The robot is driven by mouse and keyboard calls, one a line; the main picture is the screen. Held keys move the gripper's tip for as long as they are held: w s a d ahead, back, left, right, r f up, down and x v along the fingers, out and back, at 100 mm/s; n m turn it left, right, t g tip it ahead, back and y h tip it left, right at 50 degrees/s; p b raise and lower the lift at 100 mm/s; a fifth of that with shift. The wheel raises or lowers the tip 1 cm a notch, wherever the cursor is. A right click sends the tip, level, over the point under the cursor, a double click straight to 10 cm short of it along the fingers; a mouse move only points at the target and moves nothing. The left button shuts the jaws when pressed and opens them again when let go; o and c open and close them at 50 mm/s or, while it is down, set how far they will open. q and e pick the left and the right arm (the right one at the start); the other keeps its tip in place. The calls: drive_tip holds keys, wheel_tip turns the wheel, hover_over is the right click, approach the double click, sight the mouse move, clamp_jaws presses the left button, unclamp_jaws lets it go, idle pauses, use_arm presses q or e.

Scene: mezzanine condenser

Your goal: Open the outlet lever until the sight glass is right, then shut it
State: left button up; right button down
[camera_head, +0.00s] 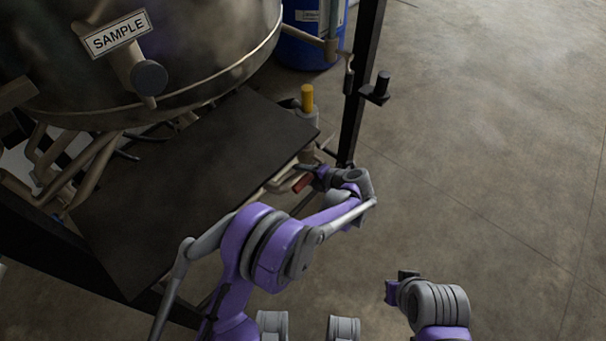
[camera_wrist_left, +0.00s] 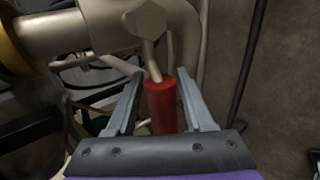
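The outlet lever has a red handle (camera_head: 303,184), seen under the right edge of the dark shelf; in the left wrist view the red handle (camera_wrist_left: 161,106) stands out from a metal valve. My left gripper (camera_head: 314,176) is at the lever. In the left wrist view my left gripper (camera_wrist_left: 160,100) has its fingers apart, one on each side of the red handle, with gaps showing. My right gripper (camera_head: 398,286) is at the lower right, away from the lever; its opening cannot be made out. I cannot make out the sight glass.
A steel vessel (camera_head: 190,60) with a SAMPLE label (camera_head: 118,34) stands above the dark shelf (camera_head: 190,170). A yellow-topped fitting (camera_head: 307,98) is beside the shelf. A black post (camera_head: 363,80) and blue drum (camera_head: 305,50) stand behind. Open floor (camera_head: 490,150) lies right.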

use_arm(q)
drive_tip(key=shift+o, duration=0.4)
drive_tip(key=p+v, duration=0.2)
drive_tip(key=v, duration=0.9)
drive_tip(key=shift+s+f, duration=0.1)
